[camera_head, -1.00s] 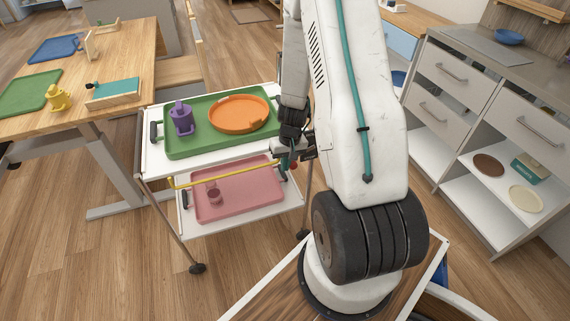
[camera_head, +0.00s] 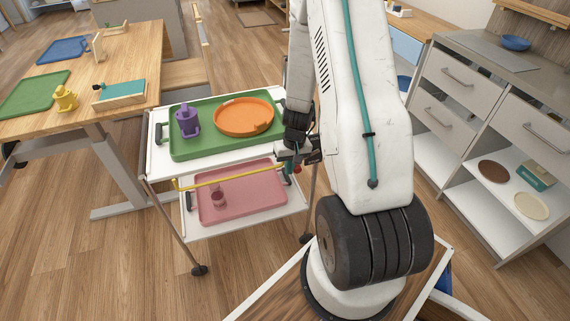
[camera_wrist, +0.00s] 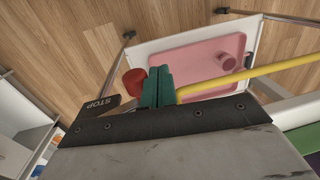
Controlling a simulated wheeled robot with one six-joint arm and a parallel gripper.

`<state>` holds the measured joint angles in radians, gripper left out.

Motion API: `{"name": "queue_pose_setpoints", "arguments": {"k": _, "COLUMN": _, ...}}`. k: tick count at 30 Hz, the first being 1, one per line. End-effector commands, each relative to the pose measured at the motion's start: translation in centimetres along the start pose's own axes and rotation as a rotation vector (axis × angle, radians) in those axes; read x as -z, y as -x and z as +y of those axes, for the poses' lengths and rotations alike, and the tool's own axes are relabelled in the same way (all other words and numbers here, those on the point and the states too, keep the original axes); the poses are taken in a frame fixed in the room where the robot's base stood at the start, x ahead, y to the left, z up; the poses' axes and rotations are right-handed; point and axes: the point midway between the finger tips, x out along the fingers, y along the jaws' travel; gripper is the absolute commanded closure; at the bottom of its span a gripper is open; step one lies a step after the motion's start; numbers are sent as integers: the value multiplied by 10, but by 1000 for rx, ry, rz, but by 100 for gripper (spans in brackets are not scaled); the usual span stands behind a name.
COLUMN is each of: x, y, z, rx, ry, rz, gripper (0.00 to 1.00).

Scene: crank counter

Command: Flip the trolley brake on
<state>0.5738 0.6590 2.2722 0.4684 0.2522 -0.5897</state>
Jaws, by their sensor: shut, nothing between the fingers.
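The trolley (camera_head: 157,167) stands left of my arm, with a white top shelf and a lower shelf. A yellow bar (camera_head: 225,180) runs along its near side and also shows in the wrist view (camera_wrist: 255,77). My gripper (camera_head: 291,165) is at the trolley's near right corner. In the wrist view its green fingers (camera_wrist: 157,85) are together and empty, beside the yellow bar's end. A red knob (camera_wrist: 134,81) is just left of the fingers; contact cannot be told. A dark plate marked STOP (camera_wrist: 97,106) lies further left, partly hidden by my gripper's body.
The top shelf holds a green tray (camera_head: 215,147) with a purple cup (camera_head: 187,122) and an orange dish (camera_head: 243,117). A pink tray (camera_head: 250,190) with a cup is below. A wooden table (camera_head: 130,65) stands left, a drawer cabinet (camera_head: 475,95) right. Floor in front is clear.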

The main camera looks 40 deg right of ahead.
Motion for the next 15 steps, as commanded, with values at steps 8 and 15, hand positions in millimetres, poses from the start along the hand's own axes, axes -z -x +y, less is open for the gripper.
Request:
{"name": "queue_pose_setpoints", "arguments": {"k": 8, "x": -1, "y": 33, "z": -28, "rx": 0, "ry": 7, "rz": 5, "gripper": 100}}
{"name": "queue_pose_setpoints", "arguments": {"k": 15, "x": -1, "y": 75, "z": -63, "rx": 0, "ry": 4, "rz": 4, "gripper": 100}}
